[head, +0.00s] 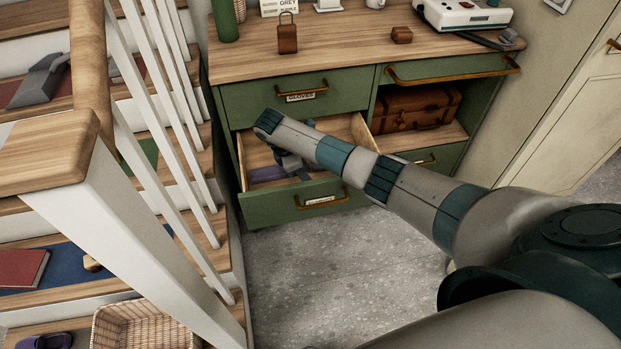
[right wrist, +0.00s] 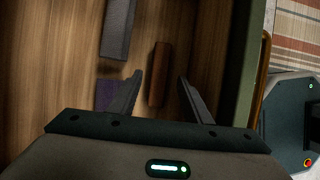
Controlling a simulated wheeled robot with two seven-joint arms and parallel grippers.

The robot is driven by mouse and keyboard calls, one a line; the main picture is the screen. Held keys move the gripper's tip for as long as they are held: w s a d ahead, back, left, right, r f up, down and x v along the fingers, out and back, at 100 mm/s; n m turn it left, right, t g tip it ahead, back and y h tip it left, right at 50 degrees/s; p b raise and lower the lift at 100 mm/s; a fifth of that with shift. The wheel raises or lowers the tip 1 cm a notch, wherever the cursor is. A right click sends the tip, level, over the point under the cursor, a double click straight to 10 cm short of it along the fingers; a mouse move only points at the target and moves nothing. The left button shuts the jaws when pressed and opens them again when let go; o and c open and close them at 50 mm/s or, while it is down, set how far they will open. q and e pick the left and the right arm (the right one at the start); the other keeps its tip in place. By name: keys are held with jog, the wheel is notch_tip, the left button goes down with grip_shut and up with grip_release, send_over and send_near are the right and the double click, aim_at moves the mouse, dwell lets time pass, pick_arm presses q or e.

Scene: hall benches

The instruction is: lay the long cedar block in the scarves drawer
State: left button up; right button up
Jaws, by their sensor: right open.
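A reddish-brown long block (right wrist: 159,74), which looks like the cedar block, lies on the wooden floor of the open drawer in the right wrist view. The open drawer (head: 290,207) is green-fronted, under the drawer labelled GLOVES; its own label is too small to read. My right gripper (right wrist: 161,78) is inside it, open, with one finger on each side of the block. Whether the fingers touch it I cannot tell. In the head view my arm reaches across the drawer and hides the block. My left gripper is not in view.
A grey block (right wrist: 118,28) and a purple cloth (right wrist: 108,92) also lie in the drawer. The closed GLOVES drawer (head: 250,98) is directly above. A suitcase (head: 415,108) sits in the open shelf to the right. A stair banister (head: 150,215) stands close on the left.

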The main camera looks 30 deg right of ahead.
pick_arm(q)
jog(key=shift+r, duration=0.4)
pick_arm(e)
jog(key=v, duration=0.9)
jog(key=shift+r, duration=0.2)
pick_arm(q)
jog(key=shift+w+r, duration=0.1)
pick_arm(e)
jog(key=shift+a, duration=0.15)
dwell(0.3)
